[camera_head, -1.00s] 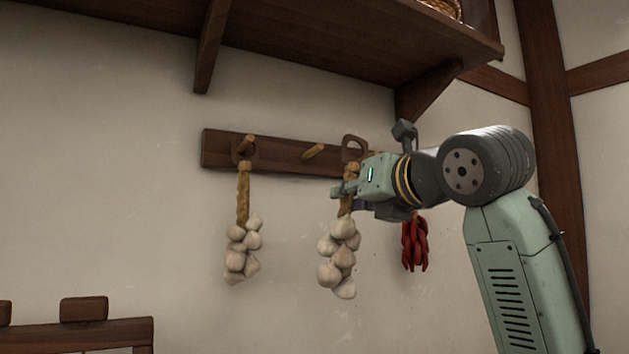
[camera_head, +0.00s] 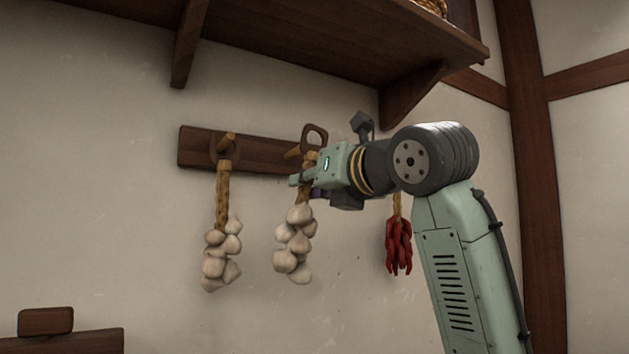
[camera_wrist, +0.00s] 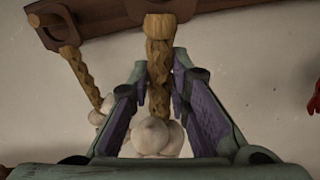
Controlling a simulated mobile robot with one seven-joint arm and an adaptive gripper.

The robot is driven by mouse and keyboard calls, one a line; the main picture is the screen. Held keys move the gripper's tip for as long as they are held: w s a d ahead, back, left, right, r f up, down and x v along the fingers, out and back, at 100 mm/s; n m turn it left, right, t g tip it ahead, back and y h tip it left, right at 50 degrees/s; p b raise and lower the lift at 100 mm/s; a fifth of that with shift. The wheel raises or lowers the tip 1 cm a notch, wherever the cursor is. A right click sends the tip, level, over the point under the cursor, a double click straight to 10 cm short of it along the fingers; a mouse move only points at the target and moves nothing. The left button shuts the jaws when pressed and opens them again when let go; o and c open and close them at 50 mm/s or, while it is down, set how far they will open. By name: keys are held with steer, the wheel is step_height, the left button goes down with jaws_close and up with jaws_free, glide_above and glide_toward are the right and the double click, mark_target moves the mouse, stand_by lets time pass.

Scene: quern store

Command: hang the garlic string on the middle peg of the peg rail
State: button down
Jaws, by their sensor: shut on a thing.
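The garlic string (camera_head: 297,240) hangs upright from my gripper (camera_head: 300,181), which is shut on its braid just below the dark ring at its top. That ring (camera_head: 315,137) stands above and right of the middle peg (camera_head: 293,152), apart from its tip; its depth from the wall is unclear. The peg rail (camera_head: 262,155) is dark wood on the wall, its right part hidden behind my arm. In the wrist view the braid (camera_wrist: 160,65) runs between both fingers, with pale bulbs (camera_wrist: 155,137) below; the peg does not show clearly.
A second garlic string (camera_head: 222,255) hangs on the left peg (camera_head: 227,142), close left of the held one. Red chillies (camera_head: 398,246) hang to the right, partly behind my arm. A dark shelf (camera_head: 330,45) with a bracket (camera_head: 410,90) juts out above.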

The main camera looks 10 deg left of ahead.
steer(key=shift+f+x, duration=0.2)
steer(key=shift+x, duration=1)
steer(key=shift+f+x, duration=0.2)
steer(key=shift+x, duration=1)
steer(key=shift+f+x, duration=0.2)
steer(key=shift+x, duration=0.95)
steer(key=c, duration=1.4)
jaws_free()
